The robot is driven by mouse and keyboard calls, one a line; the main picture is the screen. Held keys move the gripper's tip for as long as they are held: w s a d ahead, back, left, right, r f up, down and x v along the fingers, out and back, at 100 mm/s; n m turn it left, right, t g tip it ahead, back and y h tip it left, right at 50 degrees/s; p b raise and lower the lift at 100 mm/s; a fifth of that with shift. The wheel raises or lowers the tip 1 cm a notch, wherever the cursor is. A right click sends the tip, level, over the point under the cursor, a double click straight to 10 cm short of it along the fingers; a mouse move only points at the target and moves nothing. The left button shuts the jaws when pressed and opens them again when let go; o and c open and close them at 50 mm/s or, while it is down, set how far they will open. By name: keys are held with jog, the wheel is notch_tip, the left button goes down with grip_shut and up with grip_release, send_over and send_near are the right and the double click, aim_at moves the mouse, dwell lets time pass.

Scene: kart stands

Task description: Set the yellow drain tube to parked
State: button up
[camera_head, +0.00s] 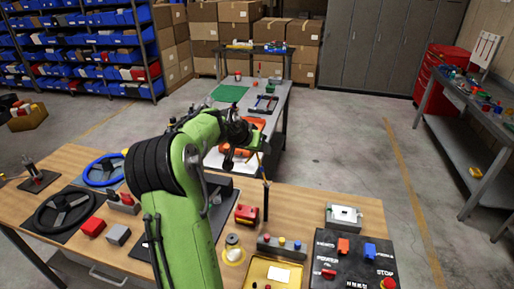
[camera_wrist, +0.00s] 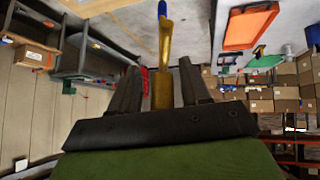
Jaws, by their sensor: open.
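The yellow drain tube (camera_wrist: 163,45) shows in the wrist view as a long yellow piece with a blue end at the top. My gripper (camera_wrist: 158,82) is open. Its two dark fingers stand on either side of the tube, with a gap on each side. In the head view my gripper (camera_head: 243,153) is above the back edge of the wooden table, near the top of a thin dark post (camera_head: 265,203). A little yellow of the tube (camera_head: 260,158) shows beside the gripper there. My arm hides part of this area.
The wooden table (camera_head: 320,205) holds steering wheels (camera_head: 65,208), a yellow tray (camera_head: 255,270), a black panel (camera_head: 350,262) with switches and a grey box (camera_head: 343,216). A grey bench (camera_head: 262,118) stands behind. Floor to the right is clear up to another bench (camera_head: 445,130).

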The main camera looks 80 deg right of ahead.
jog(key=shift+w+a, duration=0.1)
jog(key=shift+w, duration=0.05)
jog(key=shift+w+a+r, duration=0.15)
jog(key=shift+a+r, duration=0.05)
jog(key=shift+r, duration=0.1)
jog(key=v, duration=1.5)
